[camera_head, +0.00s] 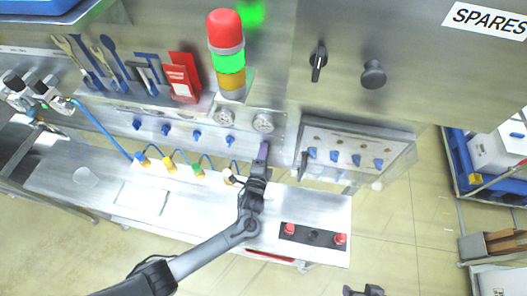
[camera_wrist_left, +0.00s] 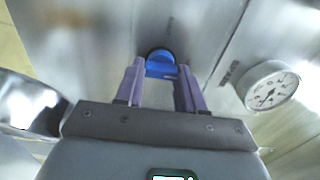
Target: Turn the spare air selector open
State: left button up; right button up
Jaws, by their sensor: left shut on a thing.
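A blue selector knob (camera_wrist_left: 160,64) sits on the metal panel in the left wrist view, between the purple fingers of my left gripper (camera_wrist_left: 160,72). The fingers are shut on it. In the head view my left gripper (camera_head: 263,152) reaches the panel just below the right gauge and hides this knob. I cannot read a label that names it as the spare air selector. My right gripper (camera_head: 364,290) shows only in part at the bottom edge of the head view, away from the panel; its jaw state is unclear.
A pressure gauge (camera_wrist_left: 268,88) stands right of the knob. Several other blue knobs (camera_head: 197,136) line the panel to the left, and more (camera_head: 334,156) are on the right-hand panel. A stack light (camera_head: 227,55) rises above. Red buttons (camera_head: 289,229) sit on the bench front.

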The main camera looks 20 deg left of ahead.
dwell(0.6)
pick_arm(q)
jog(key=o, duration=1)
jog(key=shift+o, duration=0.2)
jog(key=shift+s, duration=0.1)
jog(key=s+d, duration=0.1)
jog(key=s, duration=0.9)
jog(key=shift+s+d+b, duration=0.3)
jog(key=shift+d+b, duration=0.05)
jog(key=shift+b, duration=0.05)
